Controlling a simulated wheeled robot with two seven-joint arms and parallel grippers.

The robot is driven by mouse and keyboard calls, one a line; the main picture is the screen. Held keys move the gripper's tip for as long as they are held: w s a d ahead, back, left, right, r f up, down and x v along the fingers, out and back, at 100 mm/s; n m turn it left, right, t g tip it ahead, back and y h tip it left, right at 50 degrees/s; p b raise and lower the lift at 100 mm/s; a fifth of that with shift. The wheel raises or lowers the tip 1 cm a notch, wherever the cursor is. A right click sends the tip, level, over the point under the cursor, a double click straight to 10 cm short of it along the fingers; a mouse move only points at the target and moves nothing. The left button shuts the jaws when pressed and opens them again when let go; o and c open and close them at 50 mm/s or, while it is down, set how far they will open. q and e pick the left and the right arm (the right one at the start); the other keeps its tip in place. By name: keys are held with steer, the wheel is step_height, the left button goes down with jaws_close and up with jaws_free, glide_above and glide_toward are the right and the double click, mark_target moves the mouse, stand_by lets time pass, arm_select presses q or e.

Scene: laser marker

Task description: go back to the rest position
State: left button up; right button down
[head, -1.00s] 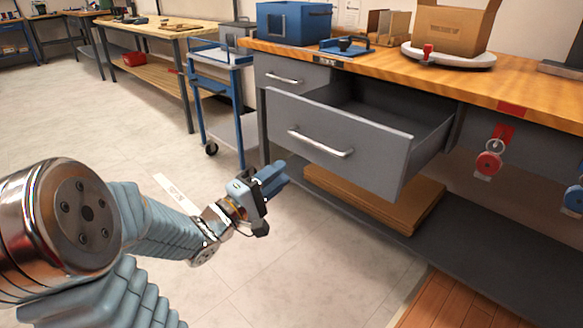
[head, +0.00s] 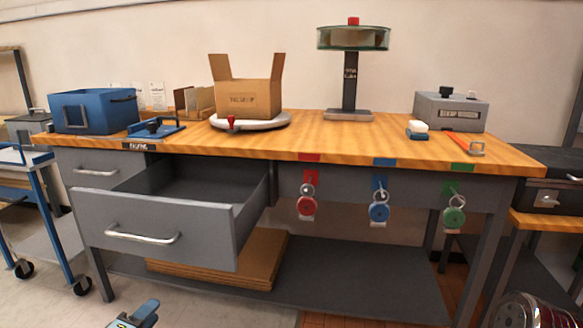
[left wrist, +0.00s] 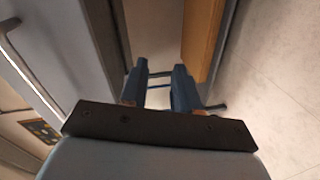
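My left gripper (head: 137,316) shows only in part at the bottom edge of the head view, in front of the bench and below the pulled-out drawer. In the left wrist view its two blue fingers (left wrist: 160,75) stand apart with nothing between them, so it is open and empty.
The grey drawer (head: 168,225) juts out from the wooden-topped bench (head: 330,140). Flat cardboard (head: 218,262) lies on the lower shelf. A blue cart (head: 30,165) stands at left. Bare floor (head: 235,312) lies in front of the bench.

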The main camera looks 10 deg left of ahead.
arm_select(q)
steer(key=d+f+m+g+h, duration=0.1)
steer(key=d+f+m+g, duration=0.2)
steer(key=f, duration=0.4)
steer(key=d+f+m+g, duration=0.1)
steer(key=d+f+g, duration=0.1)
steer(key=d+f, duration=0.4)
steer(key=s+d+f+m+g+h+p, duration=0.2)
steer(key=s+d+f+m+g, duration=0.7)
steer(key=s+d+f, duration=0.5)
step_height(320, 180, down, 3)
steer(key=d+g, duration=0.1)
steer(key=d, duration=0.1)
steer(key=shift+s+d+r, duration=0.15)
steer(key=shift+s+d, duration=0.2)
